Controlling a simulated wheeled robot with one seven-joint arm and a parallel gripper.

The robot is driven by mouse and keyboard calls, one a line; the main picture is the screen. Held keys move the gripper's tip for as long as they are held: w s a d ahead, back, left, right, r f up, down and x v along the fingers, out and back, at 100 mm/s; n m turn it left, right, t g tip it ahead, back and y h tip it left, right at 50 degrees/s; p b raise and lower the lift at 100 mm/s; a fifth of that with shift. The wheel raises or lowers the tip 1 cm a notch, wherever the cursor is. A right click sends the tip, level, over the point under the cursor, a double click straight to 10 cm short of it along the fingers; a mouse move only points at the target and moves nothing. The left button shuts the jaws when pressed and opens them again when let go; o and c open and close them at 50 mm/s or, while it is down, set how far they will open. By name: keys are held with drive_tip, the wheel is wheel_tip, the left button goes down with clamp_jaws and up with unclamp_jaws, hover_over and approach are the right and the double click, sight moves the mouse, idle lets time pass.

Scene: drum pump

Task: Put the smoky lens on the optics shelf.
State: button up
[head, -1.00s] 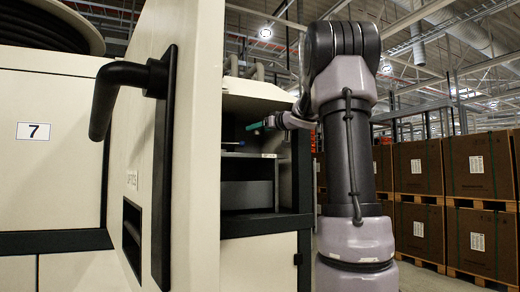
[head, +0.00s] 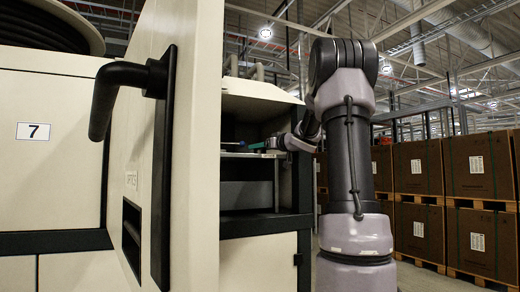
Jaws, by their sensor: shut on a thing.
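The open cabinet (head: 262,105) stands at the middle, with a light-edged shelf board (head: 236,155) inside its upper bay. A small, partly legible label on the cream door in front seems to read "OPTICS". My gripper (head: 257,146) reaches into this bay from the right, just above the shelf board. A teal part shows at its tip. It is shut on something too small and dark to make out. I cannot pick out the smoky lens for certain. The door hides the left part of the bay.
The cream door (head: 190,120) stands open close in front, with a black handle (head: 122,85) sticking out left. A lower dark bay (head: 247,195) lies under the shelf board. Brown cartons on pallets (head: 420,165) stand at the right.

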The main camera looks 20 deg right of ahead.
drive_tip(key=shift+f, duration=0.15)
drive_tip(key=o, duration=1.2)
drive_tip(key=shift+c, duration=0.2)
